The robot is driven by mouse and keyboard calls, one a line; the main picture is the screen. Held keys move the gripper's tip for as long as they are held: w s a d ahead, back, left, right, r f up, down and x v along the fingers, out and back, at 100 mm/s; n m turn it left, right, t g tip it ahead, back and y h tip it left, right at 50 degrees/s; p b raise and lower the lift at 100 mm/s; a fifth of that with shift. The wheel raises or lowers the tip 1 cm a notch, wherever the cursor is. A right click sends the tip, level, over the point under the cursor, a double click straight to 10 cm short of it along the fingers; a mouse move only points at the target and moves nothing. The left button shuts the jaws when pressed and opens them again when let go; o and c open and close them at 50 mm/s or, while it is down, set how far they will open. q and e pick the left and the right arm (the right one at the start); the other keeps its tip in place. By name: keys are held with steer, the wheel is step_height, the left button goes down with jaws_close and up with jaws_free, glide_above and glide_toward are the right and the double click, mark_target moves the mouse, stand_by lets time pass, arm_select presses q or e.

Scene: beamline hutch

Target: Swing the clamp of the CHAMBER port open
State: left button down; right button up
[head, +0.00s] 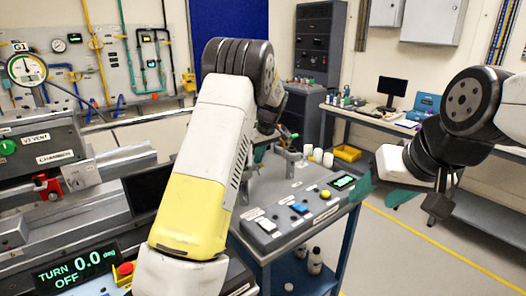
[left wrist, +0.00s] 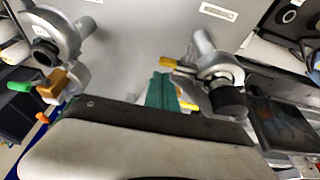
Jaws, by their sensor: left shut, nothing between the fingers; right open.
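A white label reading CHAMBER (head: 56,157) is on the grey machine at the left of the head view, with a red-handled part (head: 46,187) below it. The left wrist view shows a metal port fitting with a yellow handle and dark cap (left wrist: 218,75), and another with a brown block and green handle (left wrist: 55,42). I cannot tell which is the CHAMBER port. My left gripper's teal fingers (left wrist: 160,92) are shut and empty, between the two fittings, nearer the yellow-handled one. In the head view my left arm mostly hides them. My right gripper (head: 380,192) is open and empty, away at the right.
A grey bench (head: 300,203) with buttons and a small green display stands in the middle, with metal fittings on top. A TURN 0.0 OFF display (head: 75,268) is at lower left. A workbench with a monitor (head: 391,88) is behind. The floor at right is clear.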

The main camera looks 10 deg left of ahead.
arm_select(q)
steer(key=shift+s+d, duration=0.3)
steer(key=shift+s, duration=0.05)
steer(key=shift+s+d, duration=0.1)
steer(key=s+d+m+t+h, duration=0.1)
steer(key=s+d+m+h, duration=0.2)
steer(key=s+m, duration=0.8)
steer(key=shift+s+m+h, duration=0.3)
steer(key=shift+s+m, duration=0.1)
steer(key=shift+s, duration=0.3)
steer(key=shift+f, duration=0.15)
stand_by(0.5)
